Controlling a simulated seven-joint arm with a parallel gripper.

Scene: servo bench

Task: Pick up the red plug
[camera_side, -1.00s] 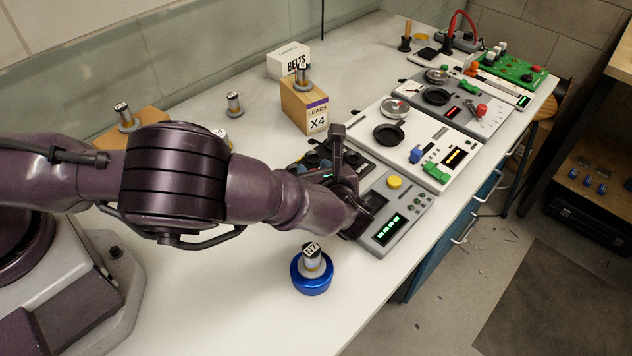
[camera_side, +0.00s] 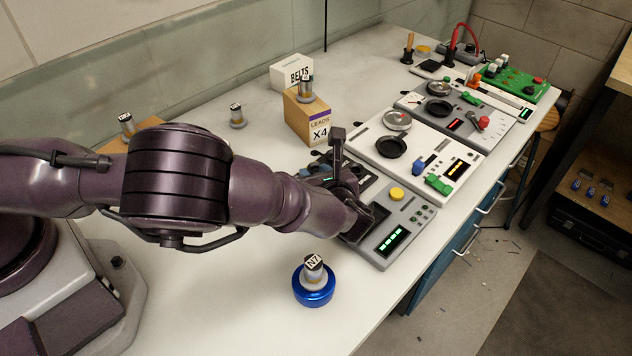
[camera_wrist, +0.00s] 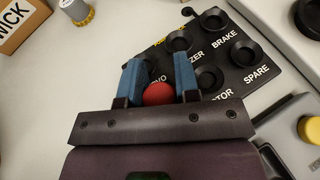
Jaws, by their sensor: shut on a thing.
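The red plug (camera_wrist: 158,93) shows as a round red top between the two blue fingers of my gripper (camera_wrist: 160,82) in the wrist view. My gripper is shut on it. The plug's lower part is hidden. The fingers are over the near-left part of a black panel (camera_wrist: 228,62) with round sockets labelled BRAKE and SPARE, other labels partly covered. I cannot tell whether the plug is seated in a socket or clear of it. In the side view my arm hides the plug and most of the panel.
A grey box with a yellow button (camera_side: 397,194) and green display stands beside the panel. A blue round base (camera_side: 313,288) holding a small cylinder is in front.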

